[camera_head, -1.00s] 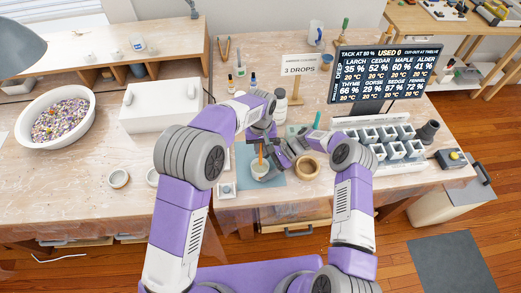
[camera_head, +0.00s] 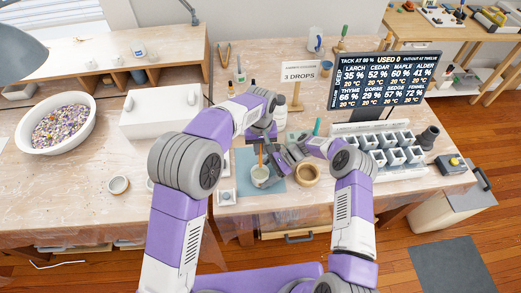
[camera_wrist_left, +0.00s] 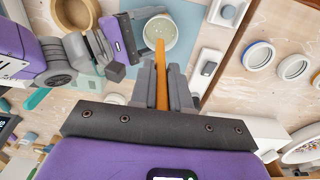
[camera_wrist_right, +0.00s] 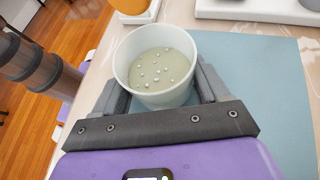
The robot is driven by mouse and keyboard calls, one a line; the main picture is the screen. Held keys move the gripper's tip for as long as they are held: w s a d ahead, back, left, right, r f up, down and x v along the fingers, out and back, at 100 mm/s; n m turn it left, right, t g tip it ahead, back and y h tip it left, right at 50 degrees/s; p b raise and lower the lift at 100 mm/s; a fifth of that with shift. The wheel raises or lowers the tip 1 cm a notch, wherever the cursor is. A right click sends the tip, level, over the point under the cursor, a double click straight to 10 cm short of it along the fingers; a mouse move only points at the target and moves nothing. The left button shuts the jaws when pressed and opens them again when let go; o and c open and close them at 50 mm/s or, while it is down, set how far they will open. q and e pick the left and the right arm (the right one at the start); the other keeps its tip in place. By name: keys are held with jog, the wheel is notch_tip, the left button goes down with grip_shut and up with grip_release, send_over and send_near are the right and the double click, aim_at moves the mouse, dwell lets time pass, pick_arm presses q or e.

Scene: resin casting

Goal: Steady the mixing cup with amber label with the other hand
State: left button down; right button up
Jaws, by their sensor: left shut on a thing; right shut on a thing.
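The mixing cup (camera_head: 260,177) is a pale cup standing on a blue-grey mat (camera_head: 277,187); no amber label shows. In the right wrist view, the cup (camera_wrist_right: 154,90) holds cloudy pale liquid with several small bubbles or beads. My right gripper (camera_wrist_right: 160,88) is shut on the cup, one finger on each side. My left gripper (camera_wrist_left: 160,85) is shut on an orange-brown stirring stick (camera_wrist_left: 160,62). The stick points at the cup (camera_wrist_left: 160,28) in the left wrist view. No stick shows inside the cup in the right wrist view.
A small white device (camera_head: 226,197) is at the left. Behind are a "3 DROPS" sign (camera_head: 300,74), bottles and a dark display board (camera_head: 380,80).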

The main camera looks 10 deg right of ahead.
pick_arm(q)
notch_tip(320, 180, up, 2)
jog(key=shift+r, duration=0.1)
jog(key=s+a+r, duration=0.3)
jog(key=a+r, duration=0.1)
jog(key=a, duration=0.3)
jog(key=shift+s, duration=0.4)
dwell(0.5)
pick_arm(e)
jog(key=o, duration=1.2)
jog(key=shift+c, duration=0.2)
jog(key=shift+d, duration=0.1)
jog(key=v, duration=1.1)
jog(key=shift+w+d+r, duration=0.15)
jog(key=shift+d, duration=0.2)
